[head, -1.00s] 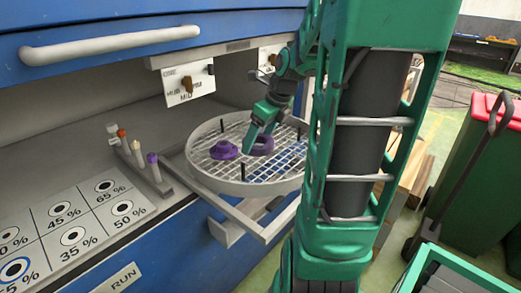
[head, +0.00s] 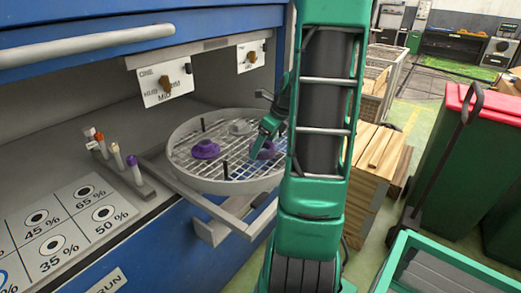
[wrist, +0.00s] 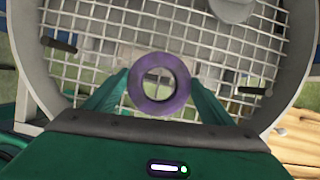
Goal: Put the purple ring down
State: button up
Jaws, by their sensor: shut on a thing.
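My gripper (wrist: 160,92) is shut on the purple ring (wrist: 160,84), which sits between the two green fingers in the wrist view. In the head view my gripper (head: 264,139) reaches over the right part of the round mesh turntable (head: 178,172), with the ring (head: 266,151) at its tip. My own arm hides part of the turntable's right side. The ring is over the mesh; I cannot tell whether it touches it. A second purple piece (head: 205,149), wider at its base, sits on the mesh to the left.
A grey round piece (head: 240,127) lies on the mesh towards the back. Dark upright pegs (head: 225,171) stand on the turntable. A rack of coloured-top pins (head: 135,172) and a percentage board (head: 60,235) lie left. Mesh between the purple pieces is clear.

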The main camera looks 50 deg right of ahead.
jog(key=shift+f, duration=0.95)
jog(key=o, duration=1.3)
